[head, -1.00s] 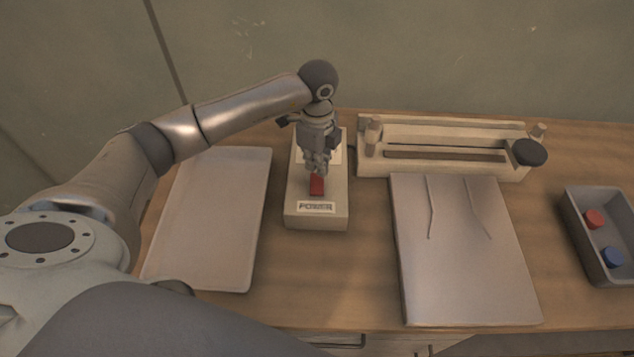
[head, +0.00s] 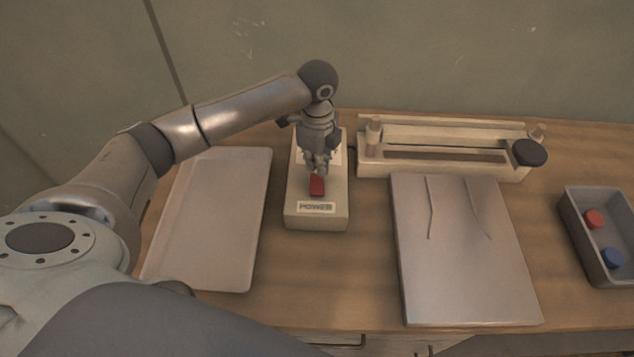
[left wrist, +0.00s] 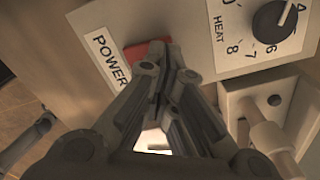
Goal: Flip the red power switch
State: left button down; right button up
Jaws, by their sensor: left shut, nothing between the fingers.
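The red power switch (head: 317,187) sits on the beige control box (head: 301,213), just above the POWER label (head: 316,208). In the left wrist view the red switch (left wrist: 140,50) lies beside the POWER label (left wrist: 107,60), partly hidden by the fingers. My left gripper (head: 318,172) is shut and empty, pointing down at the far end of the switch. Its fingertips (left wrist: 157,52) overlap the switch in the wrist view; whether they touch it I cannot tell. My right gripper is not in view.
A heat dial (left wrist: 274,22) is on the same box. A long beige device with a black knob (head: 529,153) stands to the right. Flat pale panels lie left (head: 207,220) and right (head: 465,265) of the box. A grey bin (head: 574,222) holds red and blue caps at far right.

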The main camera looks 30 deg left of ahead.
aim_at(317, 179)
pick_arm(q)
jog(key=shift+f+b, duration=0.55)
jog(key=shift+f, duration=0.3)
jog(key=shift+f+b, duration=0.7)
jog(key=shift+f, duration=0.2)
dwell(0.6)
jog(key=shift+s+r, duration=0.1)
jog(key=shift+r, duration=0.05)
jog(key=shift+r+p, duration=2.6)
jog(key=shift+r, duration=0.8)
